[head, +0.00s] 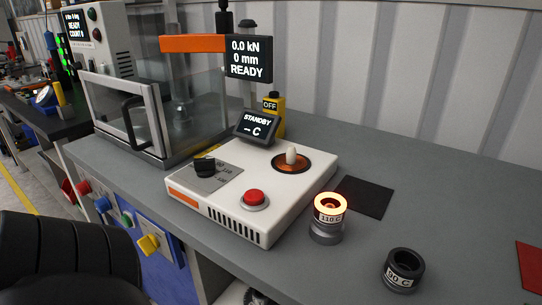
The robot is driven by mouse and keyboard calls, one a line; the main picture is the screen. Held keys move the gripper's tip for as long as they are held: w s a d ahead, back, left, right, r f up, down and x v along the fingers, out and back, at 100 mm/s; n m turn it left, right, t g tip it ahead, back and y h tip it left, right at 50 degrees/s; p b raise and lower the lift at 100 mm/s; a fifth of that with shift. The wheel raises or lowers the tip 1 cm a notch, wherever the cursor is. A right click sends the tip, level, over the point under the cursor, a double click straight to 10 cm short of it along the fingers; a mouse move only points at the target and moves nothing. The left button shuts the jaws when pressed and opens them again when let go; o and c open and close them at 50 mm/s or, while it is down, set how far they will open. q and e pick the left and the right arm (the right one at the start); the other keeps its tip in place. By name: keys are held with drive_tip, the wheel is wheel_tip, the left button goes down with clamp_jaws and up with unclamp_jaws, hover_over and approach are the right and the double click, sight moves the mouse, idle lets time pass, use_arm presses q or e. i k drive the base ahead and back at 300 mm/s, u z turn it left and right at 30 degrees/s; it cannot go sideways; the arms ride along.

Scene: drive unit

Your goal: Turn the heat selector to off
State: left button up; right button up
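The heat selector appears to be the black knob (204,165) on a grey plate on top of the white heater unit (232,215), in the middle of the head view. Small printing on the plate right of the knob is too small to read surely, and I cannot tell which setting the knob points to. The heater's small black display (257,126) reads "STANDBY" and "- C". A red push button (254,197) sits at the unit's front, and a pale peg stands in a round orange-brown recess (304,163). Neither gripper is in view.
A glowing ring part (331,207) marked 110 C stands on a holder right of the heater. A dark ring part (403,268) marked 90 C is nearer. A press with a clear guard (127,110) and a yellow "OFF" box (277,107) stand behind. The right bench is mostly clear.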

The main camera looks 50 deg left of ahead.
sight(205, 167)
drive_tip(key=z, duration=0.05)
drive_tip(key=k, duration=0.55)
drive_tip(key=u, duration=0.75)
